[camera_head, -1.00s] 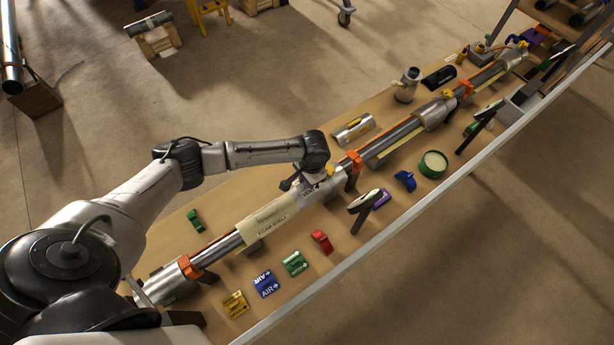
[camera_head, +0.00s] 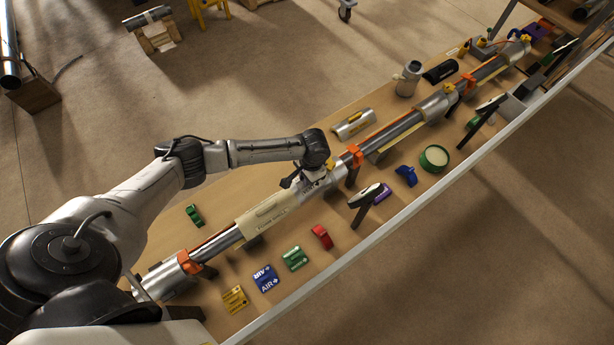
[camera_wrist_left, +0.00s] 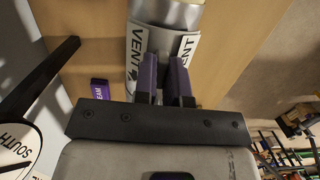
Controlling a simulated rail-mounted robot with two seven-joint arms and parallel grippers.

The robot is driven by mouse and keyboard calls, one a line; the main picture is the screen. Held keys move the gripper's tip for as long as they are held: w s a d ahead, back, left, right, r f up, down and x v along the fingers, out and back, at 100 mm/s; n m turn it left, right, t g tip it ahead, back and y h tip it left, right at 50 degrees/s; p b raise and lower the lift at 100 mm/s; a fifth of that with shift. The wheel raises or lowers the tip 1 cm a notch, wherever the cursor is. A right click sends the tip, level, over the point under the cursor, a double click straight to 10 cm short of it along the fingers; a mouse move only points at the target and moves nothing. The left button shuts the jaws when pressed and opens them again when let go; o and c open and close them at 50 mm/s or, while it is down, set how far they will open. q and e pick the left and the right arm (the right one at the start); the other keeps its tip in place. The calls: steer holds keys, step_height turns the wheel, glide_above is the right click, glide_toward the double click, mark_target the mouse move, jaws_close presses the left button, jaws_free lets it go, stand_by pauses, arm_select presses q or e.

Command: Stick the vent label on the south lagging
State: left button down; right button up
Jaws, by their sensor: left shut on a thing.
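My left gripper (camera_head: 317,182) is at the pipe run, beside the cream lagging. In the left wrist view its two dark fingers (camera_wrist_left: 166,85) are close together, shut on the white vent label (camera_wrist_left: 138,45). The label is curved, with "VENT" printed on both sides of the fingers. It lies over or just above a silver lagging (camera_wrist_left: 166,14); whether it touches is hidden. A sign reading "SOUTH" (camera_wrist_left: 16,142) stands to the left in that view. In the head view the silver lagging (camera_head: 332,180) is partly hidden by my wrist. My right gripper is out of view.
Cream lagging (camera_head: 268,210) and an orange clamp (camera_head: 354,152) flank the spot. A sign on a dark post (camera_head: 369,192) stands close in front. Red (camera_head: 322,237), green (camera_head: 294,257), blue (camera_head: 265,277) and yellow (camera_head: 234,299) labels lie on the near board. A green-rimmed round tub (camera_head: 434,158) is to the right.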

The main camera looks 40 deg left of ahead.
arm_select(q)
steer(key=shift+f, duration=0.4)
stand_by(0.6)
stand_by(0.4)
steer(key=c, duration=1.1)
jaws_free()
steer(key=shift+w+r, duration=0.1)
steer(key=shift+r, duration=0.45)
step_height(320, 180, up, 13)
steer(key=w, duration=0.1)
steer(key=shift+w+d+f+b, duration=0.2)
steer(key=shift+w+d+b, duration=0.05)
steer(key=shift+w+b, duration=0.15)
